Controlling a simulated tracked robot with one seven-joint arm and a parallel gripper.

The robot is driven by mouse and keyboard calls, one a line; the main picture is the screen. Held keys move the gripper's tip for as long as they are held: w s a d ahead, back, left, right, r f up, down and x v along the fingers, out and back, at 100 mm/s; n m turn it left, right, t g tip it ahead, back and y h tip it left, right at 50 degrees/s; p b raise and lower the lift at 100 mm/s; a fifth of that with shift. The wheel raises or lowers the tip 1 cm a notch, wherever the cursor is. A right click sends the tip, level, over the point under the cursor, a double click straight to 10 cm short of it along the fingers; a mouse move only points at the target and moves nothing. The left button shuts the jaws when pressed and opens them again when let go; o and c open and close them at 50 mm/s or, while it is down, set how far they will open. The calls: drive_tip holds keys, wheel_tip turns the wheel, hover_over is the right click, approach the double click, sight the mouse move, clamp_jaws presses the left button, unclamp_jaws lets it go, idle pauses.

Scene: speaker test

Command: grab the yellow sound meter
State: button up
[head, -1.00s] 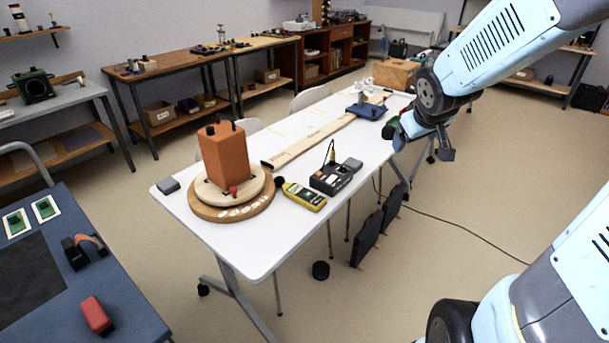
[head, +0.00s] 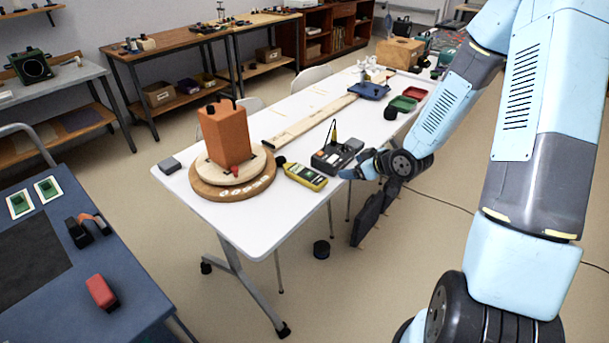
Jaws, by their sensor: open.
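The yellow sound meter (head: 305,176) lies on the white table near its front edge, just right of the round wooden turntable. I cannot tell the exact gap between the gripper and the meter.
An orange-brown speaker box (head: 225,133) stands on the wooden turntable (head: 232,187). A black device (head: 336,156) with an upright probe sits right behind the meter. A long wooden rail (head: 310,120) lies farther back. The white table's front left part (head: 255,225) is clear.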

drive_tip(key=s+a+f+y, duration=0.1)
drive_tip(key=a+f+y, duration=0.2)
drive_tip(key=a+f, duration=0.1)
approach(309, 173)
drive_tip(key=x, duration=0.5)
drive_tip(key=shift+w+f, duration=0.2)
drive_tip(key=shift+f, duration=0.25)
drive_tip(key=shift+y, duration=0.3)
drive_tip(key=x, duration=0.4)
drive_tip(key=shift+a+r, duration=0.2)
drive_tip(key=shift+a, duration=0.1)
drive_tip(key=shift+w+a+f, duration=0.2)
drive_tip(key=shift+w+a, duration=0.1)
drive_tip(key=c, duration=0.9)
